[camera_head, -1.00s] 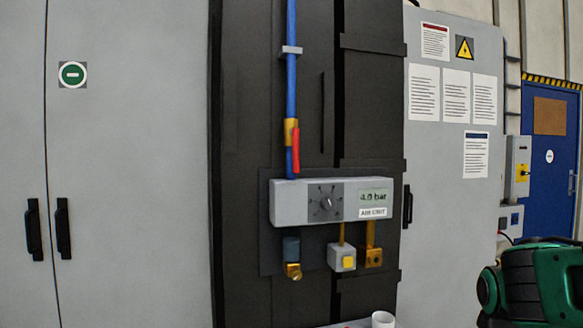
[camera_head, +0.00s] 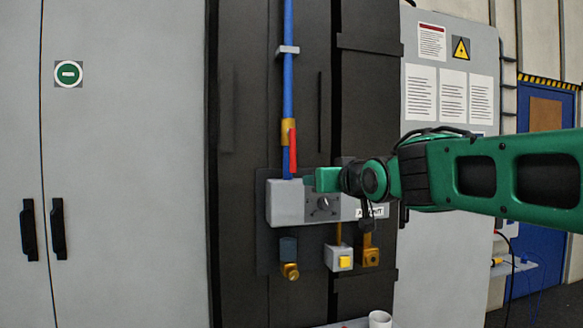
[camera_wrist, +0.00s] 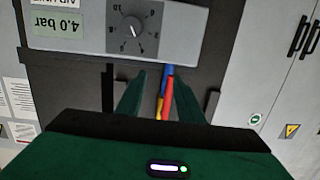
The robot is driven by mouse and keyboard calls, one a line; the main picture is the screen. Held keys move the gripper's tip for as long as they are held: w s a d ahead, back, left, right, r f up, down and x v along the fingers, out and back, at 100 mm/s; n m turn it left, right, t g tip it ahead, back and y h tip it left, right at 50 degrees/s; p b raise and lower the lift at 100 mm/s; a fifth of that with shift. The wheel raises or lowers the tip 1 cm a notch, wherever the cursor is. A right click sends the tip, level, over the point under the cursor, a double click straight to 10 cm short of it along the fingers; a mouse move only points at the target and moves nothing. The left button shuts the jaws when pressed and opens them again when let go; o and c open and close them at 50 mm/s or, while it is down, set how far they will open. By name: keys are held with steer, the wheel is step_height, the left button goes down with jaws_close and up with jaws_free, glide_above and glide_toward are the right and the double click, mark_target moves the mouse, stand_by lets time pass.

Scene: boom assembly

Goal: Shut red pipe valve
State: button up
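The red valve handle (camera_head: 293,150) stands upright alongside the blue pipe (camera_head: 288,90), at a brass valve body (camera_head: 288,131) above the grey air unit (camera_head: 287,203). My gripper (camera_head: 318,180) is in front of the air unit's upper part, lower and to the right of the handle. In the wrist view, which is upside down, my gripper (camera_wrist: 160,80) has its two green fingers apart with nothing held. The red handle (camera_wrist: 168,96) and blue pipe (camera_wrist: 168,72) show in the gap between the fingers, farther off. My gripper and wrist hide the pressure display in the head view.
A dial (camera_head: 323,205) sits on the air unit's face. Brass fittings (camera_head: 290,271) and a yellow-button box (camera_head: 340,257) hang below it. A white cup (camera_head: 380,320) stands at the bottom. Grey cabinet doors (camera_head: 120,150) are at left. A pipe clamp (camera_head: 288,50) is above the valve.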

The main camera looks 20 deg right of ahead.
mark_target(294, 162)
steer(key=shift+n+t+y, duration=0.4)
steer(key=shift+t+y, duration=0.1)
steer(key=shift+t, duration=0.2)
steer(key=w+a+r, duration=0.1)
steer(key=w, duration=0.2)
steer(key=w+a+r, duration=0.1)
steer(key=w, duration=0.3)
steer(key=w+a+r, duration=0.1)
steer(key=w+r, duration=0.1)
steer(key=w, duration=0.2)
steer(key=shift+w+a, duration=0.2)
steer(key=shift+a, duration=0.15)
steer(key=shift+c, duration=0.7)
steer(key=shift+f, duration=0.1)
jaws_close()
